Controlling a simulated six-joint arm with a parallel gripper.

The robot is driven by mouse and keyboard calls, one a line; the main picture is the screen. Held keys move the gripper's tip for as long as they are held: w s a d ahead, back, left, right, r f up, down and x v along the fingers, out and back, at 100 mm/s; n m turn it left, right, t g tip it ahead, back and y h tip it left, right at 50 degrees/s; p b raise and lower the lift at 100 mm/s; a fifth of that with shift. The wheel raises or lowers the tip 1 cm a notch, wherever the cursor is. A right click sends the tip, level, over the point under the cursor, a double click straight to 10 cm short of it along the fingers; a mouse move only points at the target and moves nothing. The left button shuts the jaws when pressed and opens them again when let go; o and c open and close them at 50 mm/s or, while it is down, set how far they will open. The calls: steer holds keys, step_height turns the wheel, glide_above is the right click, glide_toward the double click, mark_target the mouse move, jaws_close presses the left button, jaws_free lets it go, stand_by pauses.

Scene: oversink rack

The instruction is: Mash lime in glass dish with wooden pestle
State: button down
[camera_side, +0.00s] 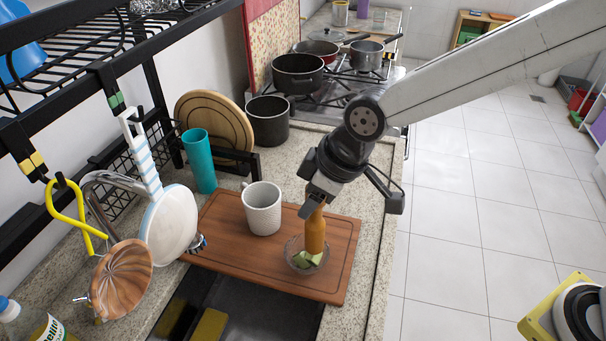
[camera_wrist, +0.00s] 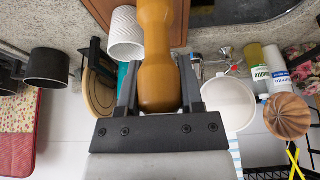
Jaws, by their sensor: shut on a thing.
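My gripper (camera_side: 319,195) is shut on the upper part of the orange-brown wooden pestle (camera_side: 315,232). The pestle stands roughly upright, with its lower end at the glass dish (camera_side: 291,259). Pale green lime pieces (camera_side: 305,260) lie in the dish around the pestle's lower end. I cannot tell how firmly the pestle touches them. The dish stands near the right end of the brown cutting board (camera_side: 233,250). In the wrist view the pestle (camera_wrist: 160,60) fills the space between the fingers (camera_wrist: 160,92), and it hides the dish and lime.
A white textured mug (camera_side: 262,210) stands on the board left of the dish. A teal cup (camera_side: 199,162) and dark pot (camera_side: 268,121) stand behind. The dark sink (camera_side: 265,318) lies in front.

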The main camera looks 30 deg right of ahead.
steer(key=shift+f, duration=0.45)
stand_by(0.4)
steer(key=shift+r, duration=0.1)
steer(key=shift+r, duration=0.55)
steer(key=shift+r, duration=1.3)
steer(key=shift+d, duration=0.1)
steer(key=w+d+f+m+h, duration=0.1)
steer(key=w+d+f+m, duration=0.2)
steer(key=d, duration=1)
steer(key=w+d+f+m+t+h, duration=0.1)
steer(key=w+d+f+m+h, duration=0.1)
steer(key=d, duration=1.1)
step_height(320, 180, down, 2)
steer(key=w+m, duration=0.1)
steer(key=m, duration=0.2)
steer(key=shift+w+d+m, duration=0.25)
steer(key=shift+m, duration=0.15)
